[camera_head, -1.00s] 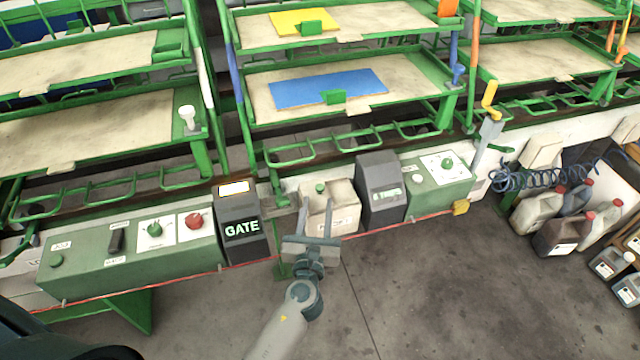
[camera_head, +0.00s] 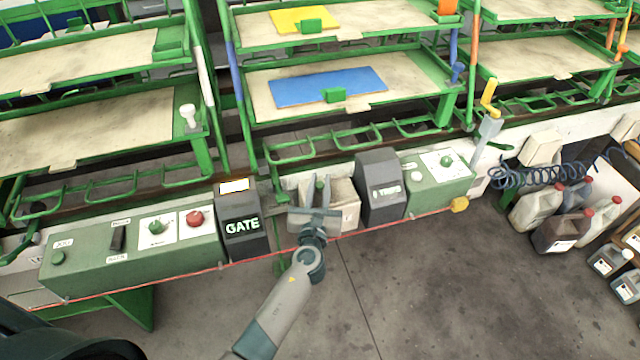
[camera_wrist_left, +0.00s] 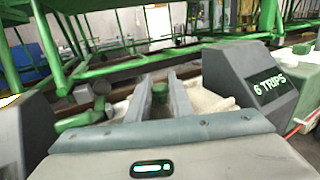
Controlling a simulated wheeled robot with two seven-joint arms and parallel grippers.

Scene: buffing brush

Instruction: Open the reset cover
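I cannot tell whether the fingers touch anything. My right gripper is not in view.
The dark GATE housing (camera_head: 242,220) stands left of the gripper and the TRIPS housing (camera_head: 381,188) right. A green panel (camera_head: 130,252) with a red button (camera_head: 194,218) is farther left. A red cord (camera_head: 250,262) runs along the front. Green racks rise behind; the floor in front is clear.

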